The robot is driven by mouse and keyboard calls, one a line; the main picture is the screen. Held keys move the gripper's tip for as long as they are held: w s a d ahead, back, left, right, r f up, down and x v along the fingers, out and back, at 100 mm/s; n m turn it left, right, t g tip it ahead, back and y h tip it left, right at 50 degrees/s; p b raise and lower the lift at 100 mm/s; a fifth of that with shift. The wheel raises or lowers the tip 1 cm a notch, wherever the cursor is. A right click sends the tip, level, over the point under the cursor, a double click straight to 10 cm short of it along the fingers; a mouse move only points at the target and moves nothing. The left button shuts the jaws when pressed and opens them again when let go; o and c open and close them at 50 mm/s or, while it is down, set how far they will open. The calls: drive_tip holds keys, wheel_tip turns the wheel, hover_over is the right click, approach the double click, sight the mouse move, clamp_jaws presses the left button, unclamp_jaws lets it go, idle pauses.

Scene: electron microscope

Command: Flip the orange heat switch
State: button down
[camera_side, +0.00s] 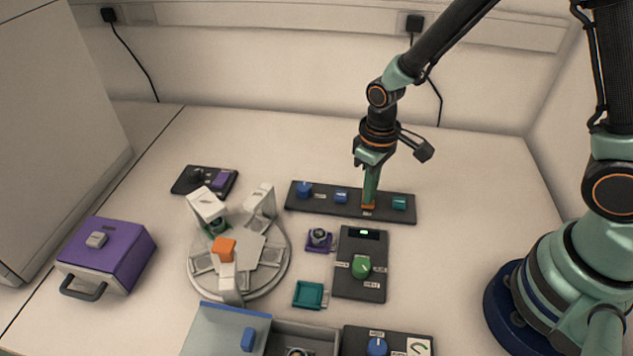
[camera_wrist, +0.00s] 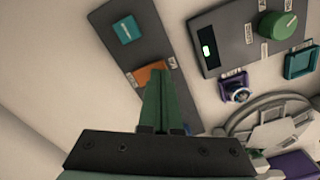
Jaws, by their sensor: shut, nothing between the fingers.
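The orange heat switch (camera_side: 368,206) sits on a long dark panel (camera_side: 328,205) at the back of the table, between a blue switch and a teal one. My gripper (camera_side: 369,200) points straight down with its shut fingertips at the orange switch, covering part of it. In the wrist view the green fingers (camera_wrist: 158,75) are together and empty, and their tips overlap the orange switch (camera_wrist: 150,73). I cannot tell whether they touch it or which way the switch is set.
On the same panel are a blue knob (camera_side: 304,189), a blue switch (camera_side: 341,196) and a teal switch (camera_side: 399,203). In front are a panel with a green knob (camera_side: 361,267), a purple holder (camera_side: 319,240), a teal tray (camera_side: 310,295) and a round stage (camera_side: 275,277). The table right of the panels is clear.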

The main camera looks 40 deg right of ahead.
drive_tip(key=shift+f, duration=0.35)
drive_tip(key=shift+r, duration=3.5)
drive_tip(key=shift+r, duration=0.1)
drive_tip(key=s+d+r+m+t, duration=0.1)
drive_tip(key=s+d+r+t, duration=0.1)
drive_tip(key=r, duration=0.6)
drive_tip(key=s+d+r+m+t, duration=0.2)
drive_tip(key=s+d+r+t, duration=0.1)
drive_tip(key=r, duration=0.4)
drive_tip(key=shift+s+d+r+t, duration=0.35)
drive_tip(key=shift+s+d, duration=0.1)
drive_tip(key=shift+d, duration=0.7)
